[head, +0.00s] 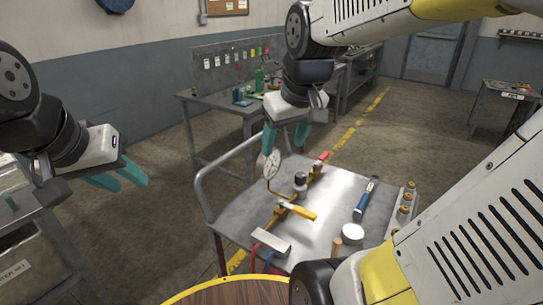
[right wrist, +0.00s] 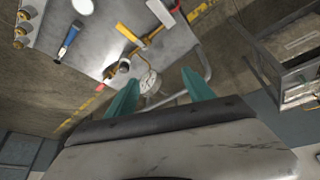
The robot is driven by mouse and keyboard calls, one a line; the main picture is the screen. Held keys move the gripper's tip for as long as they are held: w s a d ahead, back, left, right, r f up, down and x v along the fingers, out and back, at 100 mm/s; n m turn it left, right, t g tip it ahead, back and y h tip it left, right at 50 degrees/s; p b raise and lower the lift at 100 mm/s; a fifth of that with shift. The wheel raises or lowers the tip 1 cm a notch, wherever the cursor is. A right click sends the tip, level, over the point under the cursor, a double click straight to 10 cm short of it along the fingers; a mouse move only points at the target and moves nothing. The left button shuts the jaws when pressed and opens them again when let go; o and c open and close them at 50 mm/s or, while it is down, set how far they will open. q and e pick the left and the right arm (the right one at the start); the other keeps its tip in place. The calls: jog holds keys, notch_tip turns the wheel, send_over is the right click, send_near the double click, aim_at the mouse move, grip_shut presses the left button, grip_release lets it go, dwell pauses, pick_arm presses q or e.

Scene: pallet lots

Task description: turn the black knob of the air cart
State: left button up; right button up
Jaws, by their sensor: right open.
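The air cart (head: 330,232) is a grey metal cart with a yellow pipe assembly. The black knob (head: 300,180) stands on the pipe between the yellow lever (head: 298,210) and the red lever (head: 323,156). In the right wrist view the knob (right wrist: 124,66) lies left of the fingertips. A round white gauge (head: 271,165) rises beside it. My right gripper (head: 286,142) is open and empty above the cart's far left edge, apart from the knob. My left gripper (head: 130,178) is open and empty, away to the left of the cart.
A blue-handled tool (head: 363,200), a white round lid (head: 353,231) and a metal block (head: 264,243) lie on the cart top. Brass fittings (head: 405,203) stand at its right edge. A grey side rail (head: 207,200) rises near the gauge. A workbench stands behind.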

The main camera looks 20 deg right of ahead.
jog(key=w+d+f+n+g+h, duration=0.1)
jog(key=w+d+f+n+g, duration=0.15)
jog(key=w, duration=0.45)
jog(key=n+g, duration=0.2)
jog(key=n, duration=0.3)
send_over(301, 175)
notch_tip(301, 175, down, 16)
jog(key=shift+f, duration=0.45)
notch_tip(301, 175, down, 8)
jog(key=shift+r, duration=0.25)
grip_shut()
